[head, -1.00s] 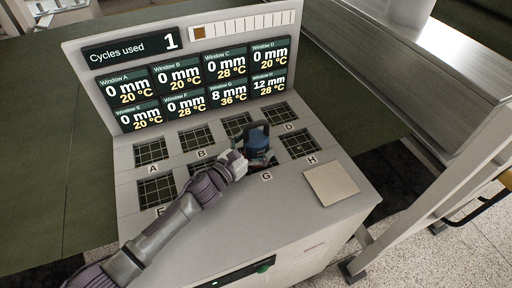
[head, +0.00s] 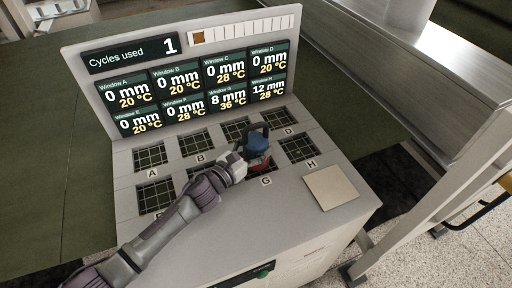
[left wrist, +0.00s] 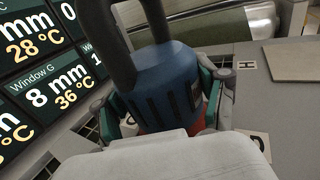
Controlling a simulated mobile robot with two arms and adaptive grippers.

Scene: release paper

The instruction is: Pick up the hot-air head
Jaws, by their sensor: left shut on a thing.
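The hot-air head (head: 257,144) has a blue body, a dark loop handle on top and a red lower part. It stands over the window area by label G on the grey bench panel. My left gripper (head: 247,161) comes in from the left and is shut around its body. In the left wrist view the blue body of the head (left wrist: 165,82) sits between the fingers (left wrist: 165,105), with red showing below. Whether its base touches the panel is hidden. My right gripper is not in view.
The sloping panel (head: 235,215) has several gridded windows and a tan square plate (head: 331,187) at right. An upright display board (head: 190,75) stands behind, with window G at 8 mm, 36 °C. A metal bench (head: 425,75) lies to the right.

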